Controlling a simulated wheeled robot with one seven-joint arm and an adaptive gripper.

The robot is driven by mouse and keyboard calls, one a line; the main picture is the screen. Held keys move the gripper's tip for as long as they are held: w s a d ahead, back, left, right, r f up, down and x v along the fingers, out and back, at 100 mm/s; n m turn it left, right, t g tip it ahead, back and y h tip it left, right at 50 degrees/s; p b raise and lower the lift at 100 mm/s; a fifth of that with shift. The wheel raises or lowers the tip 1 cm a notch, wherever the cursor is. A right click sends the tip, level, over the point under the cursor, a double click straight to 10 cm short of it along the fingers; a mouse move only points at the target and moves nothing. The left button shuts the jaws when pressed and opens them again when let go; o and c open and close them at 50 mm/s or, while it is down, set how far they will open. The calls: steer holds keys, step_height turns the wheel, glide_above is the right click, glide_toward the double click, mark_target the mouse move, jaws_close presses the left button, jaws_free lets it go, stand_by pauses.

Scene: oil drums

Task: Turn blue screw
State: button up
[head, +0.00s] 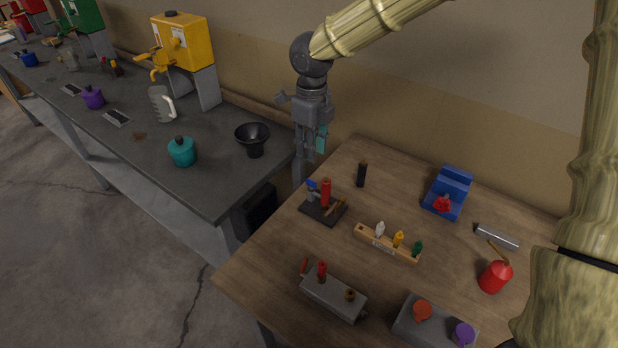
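My gripper (305,165) hangs pointing down in the head view, at the far left edge of the wooden table. It appears above and behind a dark base plate (318,213). I cannot tell whether its fingers are open or shut, and I see nothing clearly held. A small blue piece (312,184), possibly the blue screw, shows on a grey fitting on that plate, just below the gripper in the picture. A red cylinder (326,192) stands right beside it. The blue piece is too small to make out its shape.
On the wooden table (300,250) are a black bottle (361,174), a blue block (449,188), a wooden rack (388,243) with small coloured bottles, a grey block (333,295) and a red can (495,277). A dark counter (215,165) with a black funnel (253,137) adjoins at left.

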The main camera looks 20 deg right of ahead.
mark_target(311, 184)
step_height(311, 184, down, 10)
steer(key=shift+s+f+p, duration=0.15)
steer(key=shift+f+p, duration=0.05)
steer(key=shift+p, duration=0.8)
jaws_close()
